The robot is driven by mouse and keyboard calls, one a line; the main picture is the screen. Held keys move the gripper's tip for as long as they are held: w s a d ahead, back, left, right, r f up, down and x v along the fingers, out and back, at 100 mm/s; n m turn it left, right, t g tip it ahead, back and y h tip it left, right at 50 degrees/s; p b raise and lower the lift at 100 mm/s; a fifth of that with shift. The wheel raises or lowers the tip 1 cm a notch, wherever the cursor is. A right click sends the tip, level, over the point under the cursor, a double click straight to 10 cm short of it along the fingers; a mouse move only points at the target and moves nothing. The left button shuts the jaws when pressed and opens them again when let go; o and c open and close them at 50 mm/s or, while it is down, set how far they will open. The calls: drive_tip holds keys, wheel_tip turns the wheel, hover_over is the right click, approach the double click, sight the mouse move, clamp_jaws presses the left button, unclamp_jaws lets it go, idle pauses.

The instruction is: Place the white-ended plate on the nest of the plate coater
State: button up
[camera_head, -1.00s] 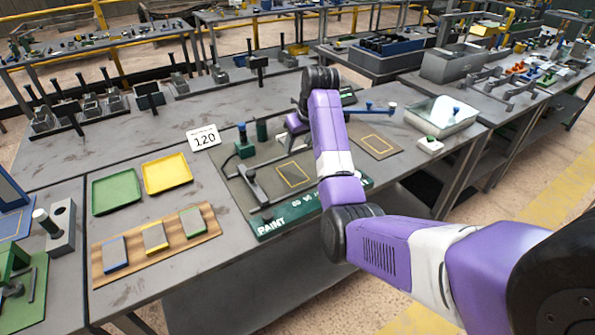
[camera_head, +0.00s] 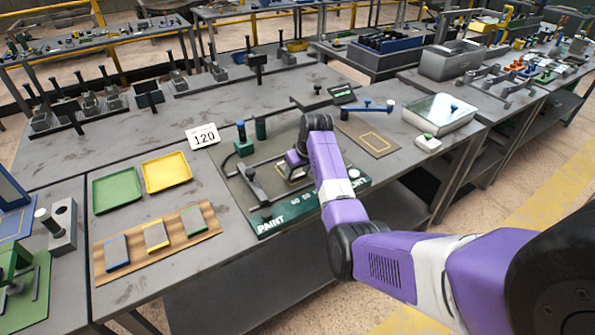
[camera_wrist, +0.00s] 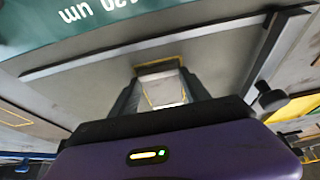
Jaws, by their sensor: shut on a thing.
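The plate coater (camera_head: 245,193) is a grey bed with a dark green front strip lettered PAINT and a bar across it. Its nest, a yellow outline (camera_head: 279,178), is partly hidden by my gripper (camera_head: 297,162). In the wrist view my gripper (camera_wrist: 162,86) is shut on a small grey plate with a pale end (camera_wrist: 160,68). The plate is between the fingers, over the bed, with yellow nest lines showing around it. Whether the plate touches the nest cannot be told.
A wooden rack (camera_head: 158,240) holds plates with blue, yellow and green ends. Green (camera_head: 117,207) and yellow (camera_head: 167,188) trays lie behind it. A second yellow-outlined pad (camera_head: 352,131) and a glass-topped tray (camera_head: 440,110) stand right.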

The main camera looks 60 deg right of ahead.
drive_tip(key=o, duration=1.5)
drive_tip(key=shift+f, duration=0.1)
drive_tip(key=shift+o, duration=0.2)
drive_tip(key=v, duration=1.2)
drive_tip(key=shift+b, duration=0.3)
